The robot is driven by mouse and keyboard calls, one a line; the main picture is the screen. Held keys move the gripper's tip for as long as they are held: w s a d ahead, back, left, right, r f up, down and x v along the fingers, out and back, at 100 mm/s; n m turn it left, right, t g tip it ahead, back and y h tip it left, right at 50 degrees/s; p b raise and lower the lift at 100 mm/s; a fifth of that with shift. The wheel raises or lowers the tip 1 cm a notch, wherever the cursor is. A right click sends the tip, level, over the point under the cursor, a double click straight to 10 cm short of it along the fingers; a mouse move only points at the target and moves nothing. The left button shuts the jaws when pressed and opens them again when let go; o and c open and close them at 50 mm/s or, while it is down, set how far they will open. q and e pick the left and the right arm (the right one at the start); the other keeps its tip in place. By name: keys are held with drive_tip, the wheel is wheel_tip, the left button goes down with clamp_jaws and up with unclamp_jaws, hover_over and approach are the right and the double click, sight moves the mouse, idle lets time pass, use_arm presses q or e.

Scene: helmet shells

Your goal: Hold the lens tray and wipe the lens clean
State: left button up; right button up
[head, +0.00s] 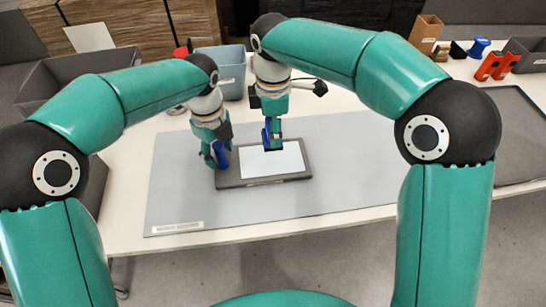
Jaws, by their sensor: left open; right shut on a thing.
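The lens tray (264,181) is a dark flat frame lying on the grey mat. The lens, a pale rectangular panel (275,164), lies in it. My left gripper (221,160) is open at the tray's left edge, with a blue finger low beside the rim. I cannot tell whether it touches the tray. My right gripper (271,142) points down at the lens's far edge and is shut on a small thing. That thing is mostly hidden by the blue fingers, so I cannot tell what it is or whether it touches the lens.
The grey mat (340,185) is clear right of the tray. A grey-blue bin (232,72) stands behind my grippers, and a dark grey bin (60,78) is at the left. Red-orange blocks (497,66), a blue spool (479,46) and a brown box (426,34) stand at the back right.

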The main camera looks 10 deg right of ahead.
use_arm(q)
wheel_tip(320, 180, up, 10)
drive_tip(key=shift+r, duration=0.45)
use_arm(e)
drive_tip(key=shift+r, duration=0.15)
wheel_tip(320, 180, up, 8)
drive_tip(key=p, duration=0.8)
use_arm(q)
wheel_tip(320, 180, up, 7)
use_arm(e)
drive_tip(key=shift+f, duration=0.2)
